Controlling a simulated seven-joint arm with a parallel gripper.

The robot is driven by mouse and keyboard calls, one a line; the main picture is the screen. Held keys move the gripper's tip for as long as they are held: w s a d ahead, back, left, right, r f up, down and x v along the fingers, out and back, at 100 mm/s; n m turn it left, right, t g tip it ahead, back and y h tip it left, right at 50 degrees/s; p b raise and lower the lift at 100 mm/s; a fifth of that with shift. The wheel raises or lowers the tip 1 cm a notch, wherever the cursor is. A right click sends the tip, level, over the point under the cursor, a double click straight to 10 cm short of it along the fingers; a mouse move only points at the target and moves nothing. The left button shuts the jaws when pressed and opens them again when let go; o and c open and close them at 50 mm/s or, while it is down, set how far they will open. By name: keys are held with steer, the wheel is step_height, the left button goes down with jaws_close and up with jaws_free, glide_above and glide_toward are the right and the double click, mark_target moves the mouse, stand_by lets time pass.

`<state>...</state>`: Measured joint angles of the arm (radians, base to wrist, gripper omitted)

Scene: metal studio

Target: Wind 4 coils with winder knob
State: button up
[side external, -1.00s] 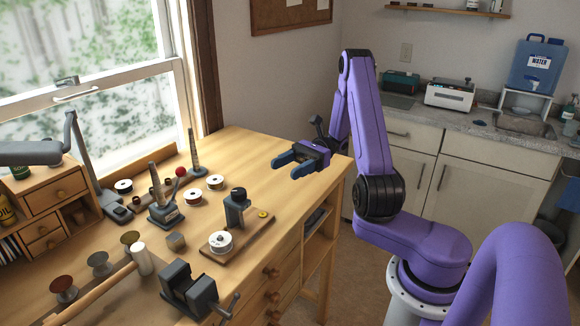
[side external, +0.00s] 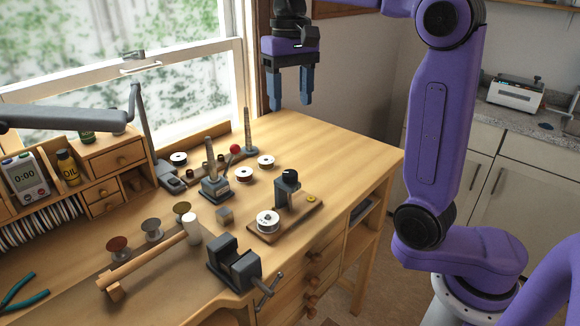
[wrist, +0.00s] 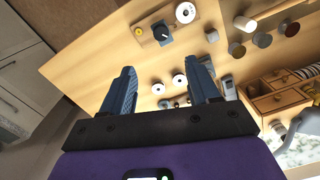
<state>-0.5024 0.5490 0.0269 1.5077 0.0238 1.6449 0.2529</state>
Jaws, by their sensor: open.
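A small wooden board (side external: 298,221) on the bench carries a grey block topped by a black knob (side external: 288,175), a white spool (side external: 267,222) and a yellow button (side external: 311,198). In the wrist view the black knob (wrist: 162,33) has a white pointer mark, and the white spool (wrist: 185,13) is beside it. A red ball (side external: 235,149) stands up among the tools behind the board; I cannot tell which device it belongs to. My gripper (side external: 292,101) is open and empty, pointing down high above the back of the bench, well away from the board.
Loose spools (side external: 243,174) lie near a grey post stand (side external: 216,188) and a tall tapered post (side external: 248,132). The right end of the bench (side external: 330,150) is clear.

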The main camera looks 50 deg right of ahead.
mark_target(290, 172)
steer(key=f, duration=1.6)
steer(key=shift+a+f, duration=0.2)
steer(key=shift+f, duration=0.05)
steer(key=c, duration=1)
